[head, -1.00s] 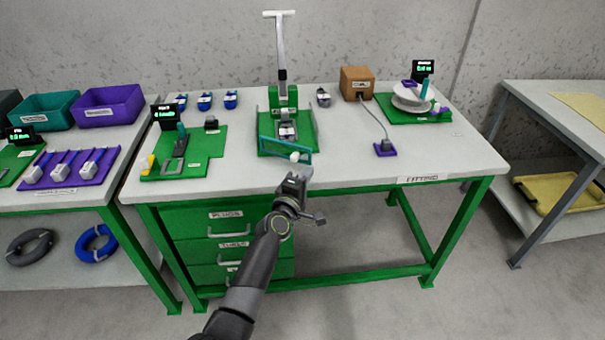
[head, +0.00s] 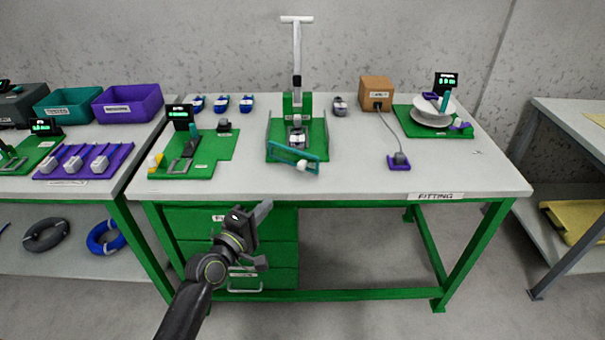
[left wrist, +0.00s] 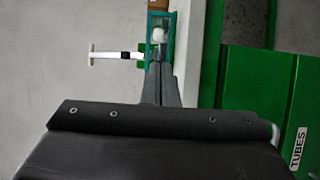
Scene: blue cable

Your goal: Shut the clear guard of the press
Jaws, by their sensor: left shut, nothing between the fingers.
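The press (head: 297,101) is green with a tall white T-shaped lever and stands at the middle of the bench. Its clear guard (head: 279,149), a teal-framed pane with a white knob (head: 301,163), is at the front of the press, slanting down to the right. The guard (left wrist: 152,18) and its knob (left wrist: 159,35) also show in the left wrist view, beyond my fingertips. My left gripper (head: 265,210) is shut and empty, in front of the bench edge, below and left of the guard and apart from it. My right gripper is not in view.
The bench top (head: 350,181) is clear in front and right of the press. A green fixture (head: 212,150) stands left, a brown box (head: 376,92) with a cabled purple-based plug (head: 399,161) stands right. Green drawers (head: 283,221) are below, behind my left arm.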

